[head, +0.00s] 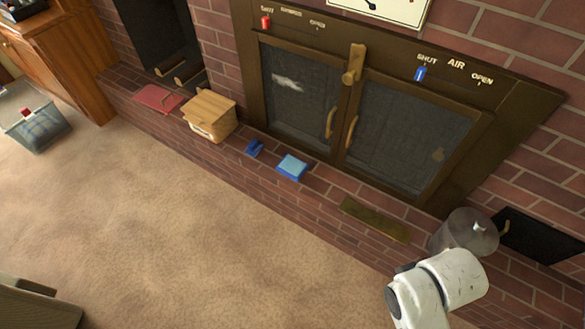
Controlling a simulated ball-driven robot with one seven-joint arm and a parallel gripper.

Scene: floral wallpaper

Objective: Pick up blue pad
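A blue pad (291,167) with a light blue top lies on the brick hearth ledge, in front of the fireplace doors. A smaller dark blue object (254,148) sits just to its left; its exact shape is too small to tell. White links of my arm show at the bottom right, well to the right of the pad and nearer to me. My gripper's fingers do not show.
A wooden box (210,115) and a red flat object (157,98) are on the ledge to the left. A brass-coloured plate (375,219) and a metal pot (465,232) are to the right. The fireplace doors (355,120) stand behind. The carpet (190,220) in front is clear.

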